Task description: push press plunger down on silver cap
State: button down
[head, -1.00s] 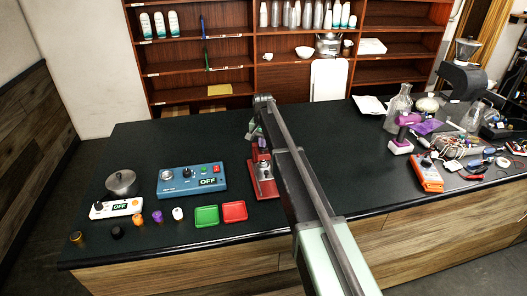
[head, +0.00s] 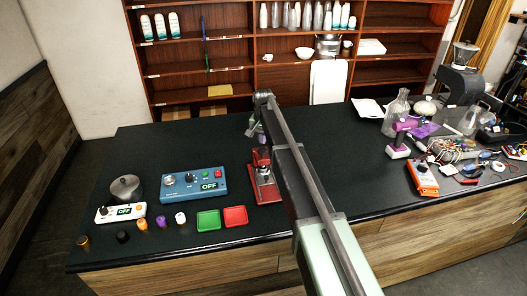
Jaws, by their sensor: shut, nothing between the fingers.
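The red press (head: 267,189) stands on the dark counter left of my arm, which partly covers its right side. A small silvery part (head: 264,172) shows in the middle of the press; I cannot tell whether it is the silver cap or part of the plunger. The upper end of the press (head: 260,155) is red. My gripper (head: 252,131) hangs from the arm's far end, just above and behind the press top in the picture. It is shut and empty, and looks apart from the press, though depth is hard to judge.
A blue control box (head: 193,184), a green tray (head: 208,220) and a red tray (head: 235,216) are left of the press. A pot (head: 126,187) stands by a white control box (head: 120,212), with several small knobs in front. Tools and glassware crowd the right; the counter's back left is clear.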

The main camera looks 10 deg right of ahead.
jog(key=shift+r, duration=0.15)
jog(key=shift+r, duration=0.1)
notch_tip(320, 180, up, 6)
jog(key=p, duration=0.5)
jog(key=shift+p, duration=0.4)
dwell(0.5)
jog(key=s+f+n+b, duration=0.2)
jog(key=s+f+b, duration=0.2)
jog(key=s, duration=0.9)
jog(key=s+f+n+b, duration=0.1)
jog(key=s+f+b, duration=0.4)
jog(key=s, duration=0.9)
jog(key=s+f+n+b, duration=0.2)
jog(key=s+f+b, duration=0.2)
jog(key=s, duration=1)
jog(key=shift+s+f+n+b, duration=0.15)
jog(key=shift+f+n+b, duration=0.15)
jog(key=shift+f+b, duration=0.15)
